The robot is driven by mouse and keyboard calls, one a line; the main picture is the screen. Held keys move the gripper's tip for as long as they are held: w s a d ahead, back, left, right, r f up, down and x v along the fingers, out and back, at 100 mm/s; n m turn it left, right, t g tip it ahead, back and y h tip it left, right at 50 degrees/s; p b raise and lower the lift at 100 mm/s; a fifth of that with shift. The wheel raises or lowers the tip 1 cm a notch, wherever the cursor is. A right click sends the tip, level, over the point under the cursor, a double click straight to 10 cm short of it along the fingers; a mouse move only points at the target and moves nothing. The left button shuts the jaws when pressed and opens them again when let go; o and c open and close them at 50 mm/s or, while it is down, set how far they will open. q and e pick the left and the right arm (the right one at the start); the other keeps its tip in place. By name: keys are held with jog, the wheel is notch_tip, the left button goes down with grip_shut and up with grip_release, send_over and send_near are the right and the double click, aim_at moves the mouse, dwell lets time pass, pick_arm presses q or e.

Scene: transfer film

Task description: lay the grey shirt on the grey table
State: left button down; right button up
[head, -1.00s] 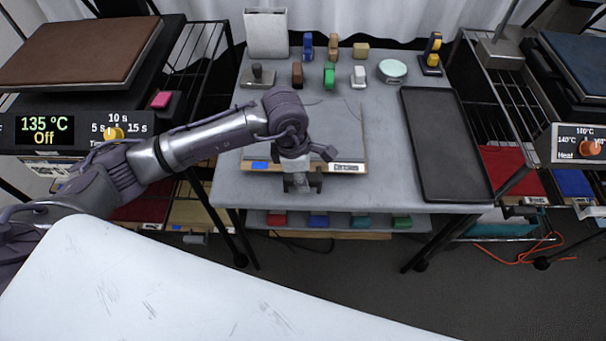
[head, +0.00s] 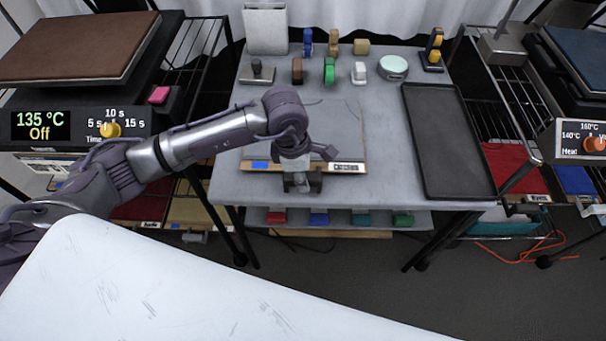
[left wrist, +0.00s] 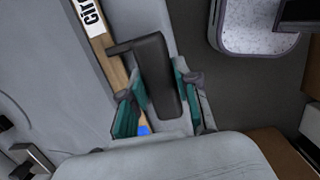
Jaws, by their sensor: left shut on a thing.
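The grey shirt (head: 340,125) appears as a flat grey sheet on a thin board with a wooden front edge (head: 262,166), a blue tab and a label. Its grey nearly matches the grey table (head: 390,185) beneath, so its outline is hard to tell. The board appears to rest on the table. My left gripper (head: 302,183) is at the board's front edge. In the left wrist view its teal-padded fingers (left wrist: 158,100) stand on both sides of the board's dark handle (left wrist: 158,70), shut on it. My right gripper is out of view.
A dark empty tray (head: 447,140) lies right of the board. Heat presses flank the table, the left one reading 135 °C, Off (head: 40,126). A white surface (head: 190,290) fills the foreground.

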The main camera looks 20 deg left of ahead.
pick_arm(q)
jog(key=shift+f, duration=0.2)
jog(key=c, duration=0.8)
grip_release()
jog(key=shift+o, duration=0.2)
jog(key=shift+f, duration=0.1)
